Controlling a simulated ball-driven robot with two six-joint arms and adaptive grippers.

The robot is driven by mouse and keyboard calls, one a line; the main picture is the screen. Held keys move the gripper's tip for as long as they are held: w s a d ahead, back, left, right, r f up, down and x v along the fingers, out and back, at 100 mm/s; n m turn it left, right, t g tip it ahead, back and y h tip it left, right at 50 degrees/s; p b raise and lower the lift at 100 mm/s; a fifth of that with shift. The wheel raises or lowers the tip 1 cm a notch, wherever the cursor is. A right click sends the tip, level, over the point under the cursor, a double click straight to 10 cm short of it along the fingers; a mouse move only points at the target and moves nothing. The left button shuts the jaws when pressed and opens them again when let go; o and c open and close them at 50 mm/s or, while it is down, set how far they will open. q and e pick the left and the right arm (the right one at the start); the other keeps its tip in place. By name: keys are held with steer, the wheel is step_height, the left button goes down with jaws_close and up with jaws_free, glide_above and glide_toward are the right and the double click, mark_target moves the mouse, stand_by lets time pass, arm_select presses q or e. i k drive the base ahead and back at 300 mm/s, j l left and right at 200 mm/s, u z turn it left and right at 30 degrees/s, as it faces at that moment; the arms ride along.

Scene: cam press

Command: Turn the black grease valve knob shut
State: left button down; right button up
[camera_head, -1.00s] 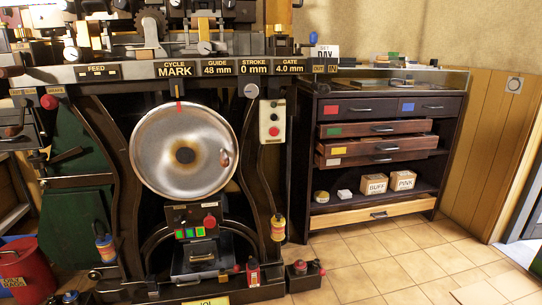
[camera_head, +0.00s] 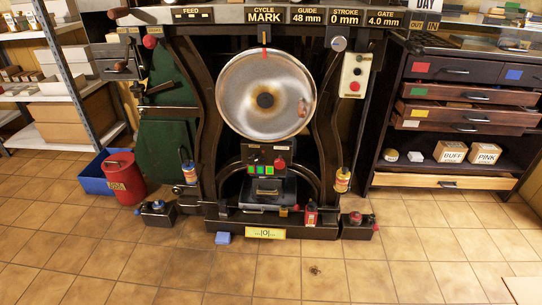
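Neither of my grippers is in view. The cam press (camera_head: 325,110) stands upright ahead, with a large silver disc (camera_head: 240,95) at its middle. I cannot make out for certain which part is the black grease valve knob, or how far it is turned. Small banded canisters sit low on the press legs, one on the left (camera_head: 189,173) and one on the right (camera_head: 342,181). Dark floor boxes with small fittings on top stand at the left (camera_head: 157,212) and right (camera_head: 357,228) of the base. A dark handle (camera_head: 158,88) shows by the green panel.
A red bucket (camera_head: 124,180) and a blue bin (camera_head: 92,178) stand on the floor at left, near a metal shelf (camera_head: 60,60). A dark drawer cabinet (camera_head: 385,165) with its drawers partly out is at right. The tiled floor (camera_head: 250,275) in front is mostly clear.

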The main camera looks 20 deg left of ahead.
mark_target(253, 158)
steer(key=u, duration=0.7)
